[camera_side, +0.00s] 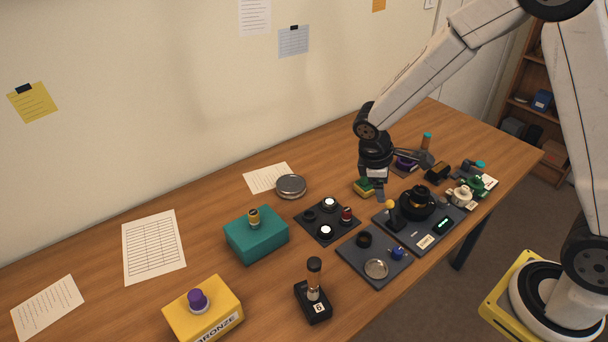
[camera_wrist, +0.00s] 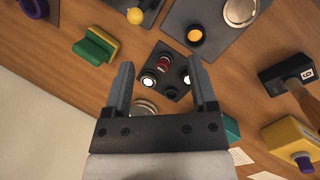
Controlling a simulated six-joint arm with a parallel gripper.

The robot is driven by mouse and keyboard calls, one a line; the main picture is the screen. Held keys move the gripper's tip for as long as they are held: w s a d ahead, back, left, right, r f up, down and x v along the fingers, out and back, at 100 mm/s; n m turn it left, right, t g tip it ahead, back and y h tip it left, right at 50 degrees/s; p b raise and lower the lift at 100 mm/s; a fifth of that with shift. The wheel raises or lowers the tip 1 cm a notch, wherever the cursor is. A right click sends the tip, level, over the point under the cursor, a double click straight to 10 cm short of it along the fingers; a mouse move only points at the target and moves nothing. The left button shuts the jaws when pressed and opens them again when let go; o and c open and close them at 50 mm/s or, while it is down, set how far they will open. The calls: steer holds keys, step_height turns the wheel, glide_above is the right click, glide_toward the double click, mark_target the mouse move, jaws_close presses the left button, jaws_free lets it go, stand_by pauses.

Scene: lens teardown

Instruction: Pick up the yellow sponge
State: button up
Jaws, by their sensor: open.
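The yellow sponge (camera_side: 362,186), with a green layer, rests on the wooden table just left of my gripper (camera_side: 380,192) in the side view. In the wrist view the sponge (camera_wrist: 95,47) lies at the upper left, outside the left finger and apart from it. My gripper (camera_wrist: 161,68) is open and points down, with nothing between its fingers. My wrist is close to the sponge in the side view, and the exact height of the fingertips above the table is hard to tell.
A dark tray with small round parts (camera_wrist: 148,75) shows between and beyond the fingers. A dark scale-like base (camera_side: 425,238) with a black lens stands right of the sponge. A teal box (camera_side: 256,240) and a yellow box (camera_side: 203,318) stand left. Table near the wall is mostly clear.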

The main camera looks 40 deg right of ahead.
steer(key=w+d+f+n+h, duration=0.1)
steer(key=w+f+n+h, duration=0.2)
steer(key=w, duration=0.1)
steer(key=w+d+f+n+h, duration=0.2)
steer(key=w+f+n+h, duration=0.1)
steer(key=w, duration=0.1)
steer(key=w+d+f+n+h, duration=0.2)
steer(key=w+f+h, duration=0.1)
steer(key=w, duration=0.1)
steer(key=shift+w+d+n+g, duration=0.2)
steer(key=shift+w+n+g, duration=0.1)
steer(key=shift+n, duration=0.1)
steer(key=shift+w+d+f+n+h, duration=0.15)
steer(key=shift+w+f+n+h, duration=0.35)
steer(key=shift+w+h, duration=0.1)
steer(key=shift+d, duration=0.1)
steer(key=shift+x, duration=3.8)
jaws_close()
